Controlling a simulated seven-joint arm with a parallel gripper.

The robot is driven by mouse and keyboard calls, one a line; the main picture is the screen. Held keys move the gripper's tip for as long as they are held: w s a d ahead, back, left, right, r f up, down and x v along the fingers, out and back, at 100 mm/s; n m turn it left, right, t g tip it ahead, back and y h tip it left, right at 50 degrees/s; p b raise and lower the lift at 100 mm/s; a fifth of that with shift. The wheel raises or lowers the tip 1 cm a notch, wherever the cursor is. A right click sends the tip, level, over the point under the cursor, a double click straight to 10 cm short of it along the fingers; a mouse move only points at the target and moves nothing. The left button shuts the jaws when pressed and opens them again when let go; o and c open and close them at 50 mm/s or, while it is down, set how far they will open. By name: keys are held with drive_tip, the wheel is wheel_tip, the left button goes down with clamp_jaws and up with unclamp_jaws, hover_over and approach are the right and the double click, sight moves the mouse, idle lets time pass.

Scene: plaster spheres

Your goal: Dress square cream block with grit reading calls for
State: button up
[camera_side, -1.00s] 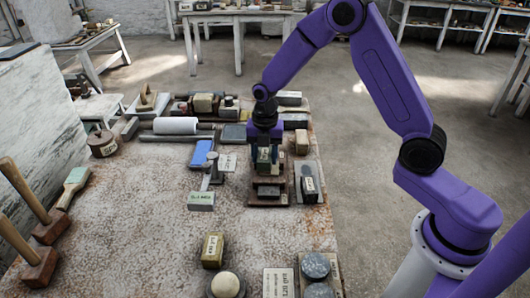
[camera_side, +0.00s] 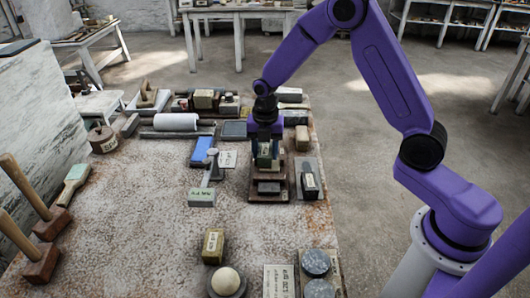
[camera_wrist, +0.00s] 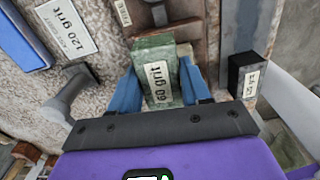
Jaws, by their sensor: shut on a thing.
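My gripper (camera_wrist: 158,92) is shut on a green block labelled "60 grit" (camera_wrist: 158,70), with one blue finger on each side. In the side view my gripper (camera_side: 265,150) holds this green block (camera_side: 264,161) upright over the back part of a brown wooden rack (camera_side: 254,196). I cannot tell whether the block touches the rack. A dark block (camera_side: 268,188) sits in the rack's front part. A card reading "120 grit" (camera_wrist: 67,28) lies to the left in the wrist view. I cannot tell for sure which thing is the square cream block; a pale tan block (camera_side: 302,137) stands behind right.
A dark block (camera_side: 309,181) stands on a tray to the right. An olive block (camera_side: 213,244) and a cream sphere (camera_side: 226,280) are in front. The table's middle left is bare.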

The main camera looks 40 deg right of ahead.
drive_tip(key=shift+w+d, duration=0.65)
drive_tip(key=shift+d, duration=0.15)
drive_tip(key=shift+s+a, duration=1.45)
drive_tip(key=shift+a, duration=0.25)
drive_tip(key=shift+d, duration=0.1)
drive_tip(key=shift+w+d+r, duration=0.7)
drive_tip(key=shift+w+d, duration=0.05)
drive_tip(key=shift+s+a+f, duration=0.1)
drive_tip(key=shift+s+a, duration=0.75)
